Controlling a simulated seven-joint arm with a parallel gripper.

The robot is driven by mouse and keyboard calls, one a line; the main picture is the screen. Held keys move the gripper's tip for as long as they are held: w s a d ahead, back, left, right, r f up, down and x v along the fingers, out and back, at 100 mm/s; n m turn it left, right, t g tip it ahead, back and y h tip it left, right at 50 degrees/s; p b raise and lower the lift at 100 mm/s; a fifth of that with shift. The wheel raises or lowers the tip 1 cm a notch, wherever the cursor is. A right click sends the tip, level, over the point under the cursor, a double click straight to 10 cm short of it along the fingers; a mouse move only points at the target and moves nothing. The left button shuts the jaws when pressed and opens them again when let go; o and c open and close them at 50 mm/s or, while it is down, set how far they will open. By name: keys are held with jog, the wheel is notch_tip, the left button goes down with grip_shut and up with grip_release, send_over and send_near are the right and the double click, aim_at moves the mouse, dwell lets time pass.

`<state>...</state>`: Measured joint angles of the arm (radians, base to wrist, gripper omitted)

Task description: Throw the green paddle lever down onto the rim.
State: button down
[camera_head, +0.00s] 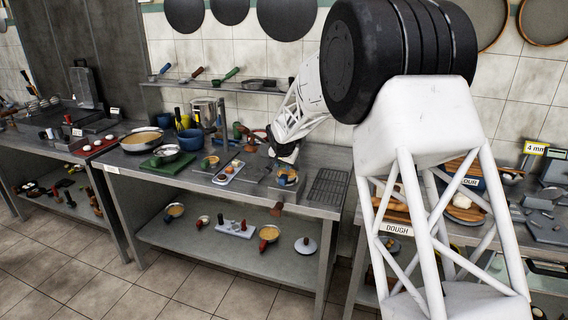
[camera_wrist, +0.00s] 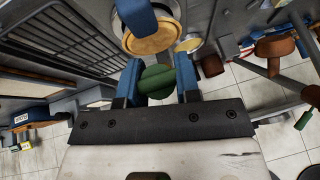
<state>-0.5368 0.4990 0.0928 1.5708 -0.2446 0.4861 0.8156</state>
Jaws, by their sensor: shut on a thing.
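In the wrist view the green paddle lever (camera_wrist: 156,80) shows as a rounded green piece between the two blue fingers of my gripper (camera_wrist: 158,86), which is shut on it. Just beyond it is a round tan-topped vessel with a metal rim (camera_wrist: 126,42) and a blue piece across its top. I cannot tell whether the lever touches that rim. In the head view my gripper (camera_head: 286,154) is low over a small vessel (camera_head: 287,178) on the steel table. The lever is too small or hidden to make out there.
A wire rack (camera_head: 328,187) lies right of the small vessel. A tray (camera_head: 230,172) and a green board (camera_head: 166,162) with a bowl lie to the left. A brown-handled item (camera_wrist: 274,48) and more cookware crowd the wrist view's right side. A lower shelf (camera_head: 225,243) holds pans.

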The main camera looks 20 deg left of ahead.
jog(key=c, duration=0.8)
grip_release()
jog(key=shift+s+r, duration=0.1)
jog(key=shift+r, duration=0.05)
jog(key=shift+v, duration=3.7)
jog(key=shift+c, duration=0.3)
